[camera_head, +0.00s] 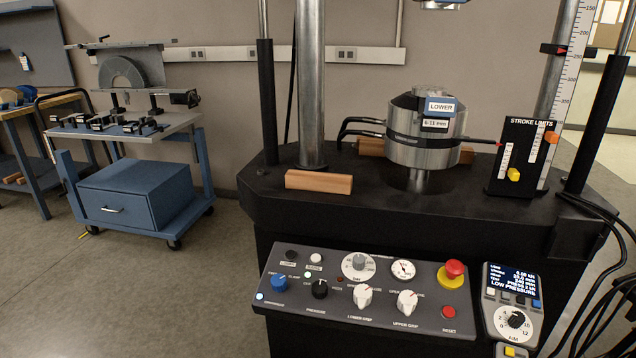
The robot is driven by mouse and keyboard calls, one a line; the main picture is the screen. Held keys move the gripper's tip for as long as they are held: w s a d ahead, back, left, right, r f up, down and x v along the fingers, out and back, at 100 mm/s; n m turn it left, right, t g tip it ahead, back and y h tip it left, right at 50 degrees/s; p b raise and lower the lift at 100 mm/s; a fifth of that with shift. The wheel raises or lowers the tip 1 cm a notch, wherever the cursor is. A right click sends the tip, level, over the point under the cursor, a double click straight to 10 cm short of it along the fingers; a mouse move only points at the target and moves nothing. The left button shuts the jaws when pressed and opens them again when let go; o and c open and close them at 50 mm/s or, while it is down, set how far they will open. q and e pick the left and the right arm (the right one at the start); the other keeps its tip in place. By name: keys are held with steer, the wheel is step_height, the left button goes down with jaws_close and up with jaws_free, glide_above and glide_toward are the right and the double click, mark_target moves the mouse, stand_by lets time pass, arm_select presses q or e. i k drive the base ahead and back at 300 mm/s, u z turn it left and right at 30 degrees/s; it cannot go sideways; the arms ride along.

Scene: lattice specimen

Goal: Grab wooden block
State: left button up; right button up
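A wooden block (318,181) lies flat on the black machine bed (270,202), near its front left edge and just in front of the left steel column. A second wooden block (371,147) lies farther back on the bed, partly hidden behind the steel lower grip cylinder (422,150). Another piece of wood shows just right of that cylinder, mostly hidden. Neither of my grippers shows in the head view.
A control panel (365,290) with knobs and a red stop button (454,270) juts out below the bed. Steel columns (311,85) and black rods rise from the bed. A stroke limits plate (522,155) stands at right. A blue cart (135,190) stands at left on open floor.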

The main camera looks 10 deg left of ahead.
mark_target(338, 184)
steer(key=k, duration=0.5)
steer(key=u, duration=1.4)
steer(key=i, duration=5.55)
steer(key=z, duration=4.5)
steer(key=i, duration=0.5)
steer(key=u, duration=0.05)
